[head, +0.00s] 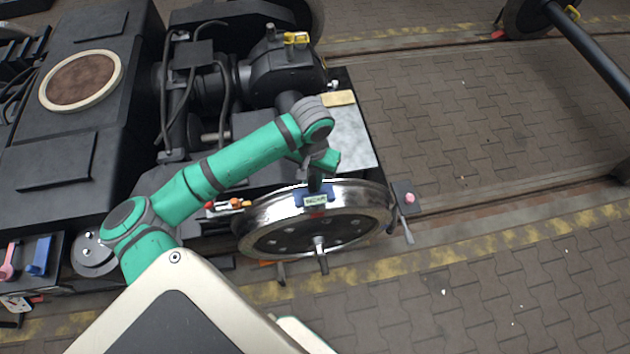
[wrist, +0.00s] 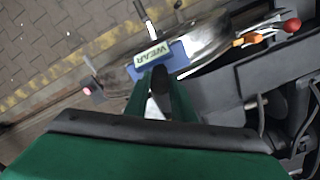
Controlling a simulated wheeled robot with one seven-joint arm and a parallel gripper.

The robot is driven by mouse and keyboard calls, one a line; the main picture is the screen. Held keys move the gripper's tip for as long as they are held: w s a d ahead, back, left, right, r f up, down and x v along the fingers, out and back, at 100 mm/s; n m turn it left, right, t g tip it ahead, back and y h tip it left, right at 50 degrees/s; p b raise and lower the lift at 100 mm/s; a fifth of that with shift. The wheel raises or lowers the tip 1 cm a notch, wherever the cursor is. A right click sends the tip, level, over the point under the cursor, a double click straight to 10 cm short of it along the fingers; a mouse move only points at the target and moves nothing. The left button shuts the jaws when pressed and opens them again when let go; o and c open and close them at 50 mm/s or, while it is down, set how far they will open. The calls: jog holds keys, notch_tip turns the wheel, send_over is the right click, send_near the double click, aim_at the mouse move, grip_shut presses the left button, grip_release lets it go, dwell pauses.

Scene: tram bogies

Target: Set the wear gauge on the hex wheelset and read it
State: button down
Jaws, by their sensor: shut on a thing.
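A blue wear gauge (head: 318,199) with a pale label stands at the top of the shiny tread of the near wheel (head: 372,203). In the wrist view the gauge (wrist: 177,60) shows the word WEAR, and the wheel rim (wrist: 208,42) runs behind it. My gripper (head: 315,180) is shut on the gauge from above. In the wrist view its fingers (wrist: 160,82) meet at the gauge's near side. The gauge appears to touch the rim, but I cannot tell if it is seated. No reading is legible. I cannot make out a hex mark on this wheel.
The dark bogie frame (head: 62,130) fills the left. A small box with a pink knob (head: 409,198) is right of the wheel. Red and orange parts (head: 230,205) lie left of it. Another wheelset axle (head: 592,52) is at upper right. The paved floor (head: 480,110) is mostly clear.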

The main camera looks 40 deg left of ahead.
jog(key=shift+w+a+f, duration=0.15)
jog(key=shift+w+f, duration=0.25)
jog(key=shift+f, duration=0.15)
jog(key=shift+w+a+f, duration=0.15)
jog(key=shift+w+f, duration=0.25)
jog(key=shift+f, duration=1.5)
jog(key=shift+f, duration=0.25)
jog(key=c, duration=1.5)
grip_release()
notch_tip(320, 180, up, 12)
jog(key=shift+r, duration=0.25)
